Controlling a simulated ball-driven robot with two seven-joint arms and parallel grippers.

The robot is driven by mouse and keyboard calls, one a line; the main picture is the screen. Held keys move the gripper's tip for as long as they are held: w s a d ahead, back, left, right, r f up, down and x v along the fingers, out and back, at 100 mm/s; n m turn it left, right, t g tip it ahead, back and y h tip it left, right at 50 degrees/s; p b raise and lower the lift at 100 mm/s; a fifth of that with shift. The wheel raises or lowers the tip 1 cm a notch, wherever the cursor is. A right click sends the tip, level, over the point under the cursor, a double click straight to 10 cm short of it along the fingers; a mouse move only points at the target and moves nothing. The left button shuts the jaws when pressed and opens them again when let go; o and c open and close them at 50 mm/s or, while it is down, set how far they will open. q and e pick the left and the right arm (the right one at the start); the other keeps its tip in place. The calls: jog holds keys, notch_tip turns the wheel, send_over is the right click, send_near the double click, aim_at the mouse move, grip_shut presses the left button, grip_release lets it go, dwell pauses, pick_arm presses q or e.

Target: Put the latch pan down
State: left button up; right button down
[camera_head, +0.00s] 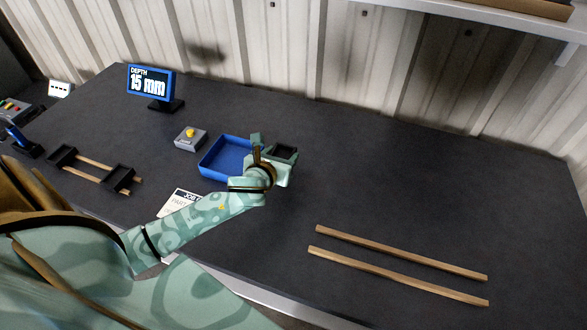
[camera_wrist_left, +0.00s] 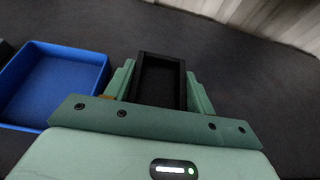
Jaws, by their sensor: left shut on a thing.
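The latch pan (camera_head: 284,152) is a small black open-topped box. My left gripper (camera_head: 272,158) is shut on it, to the right of the blue tray in the head view. In the left wrist view the latch pan (camera_wrist_left: 160,82) sits between the two green fingers of my left gripper (camera_wrist_left: 158,90). Its inside looks dark and empty. I cannot tell whether its underside touches the table. My right gripper is not in view.
The blue tray (camera_head: 213,173) stands close to the left of my gripper. A grey box with a yellow button (camera_head: 190,138), a depth display (camera_head: 151,82) and two black holders on wooden strips (camera_head: 95,163) are further left. Two wooden strips (camera_head: 400,262) lie at right. The table's right middle is clear.

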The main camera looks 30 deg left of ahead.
pick_arm(q)
jog(key=b, duration=0.2)
send_over(296, 177)
notch_tip(296, 177, down, 6)
jog(key=shift+s+r, duration=0.15)
jog(key=shift+r, duration=0.1)
notch_tip(296, 177, down, 4)
jog(key=shift+d+r+b, duration=0.1)
jog(key=shift+r+b, duration=0.05)
jog(key=shift+b, duration=1.1)
jog(key=shift+r, duration=0.15)
jog(key=o, duration=1.1)
